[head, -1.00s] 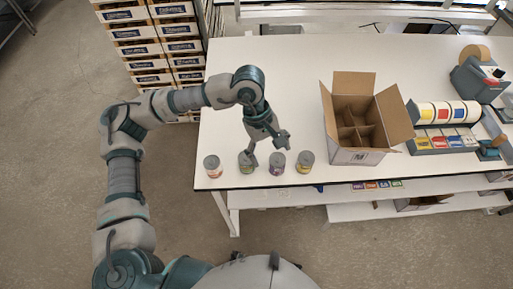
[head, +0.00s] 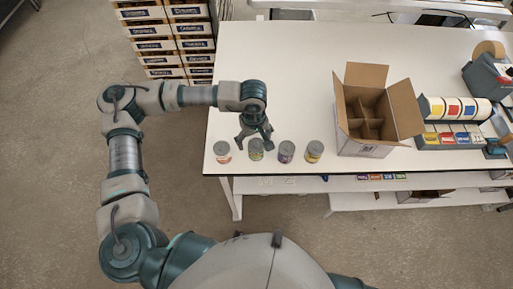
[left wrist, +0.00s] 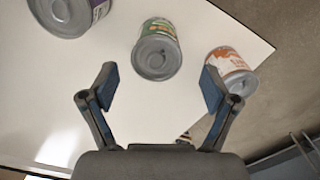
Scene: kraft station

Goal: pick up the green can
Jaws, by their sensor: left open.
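The green can (head: 256,150) stands upright near the front edge of the white table (head: 290,70), second from the left in a row of cans. My left gripper (head: 254,141) is open and empty, just behind the green can in the head view. In the left wrist view, the green can (left wrist: 158,48) lies ahead of the gap between the open fingers (left wrist: 158,83), beyond the fingertips. My right gripper is not in view.
A red-and-white can (head: 222,152) stands left of the green can, a purple can (head: 286,152) and a yellow-orange can (head: 314,152) to its right. An open divided cardboard box (head: 366,150) stands further right. The table behind the cans is mostly clear.

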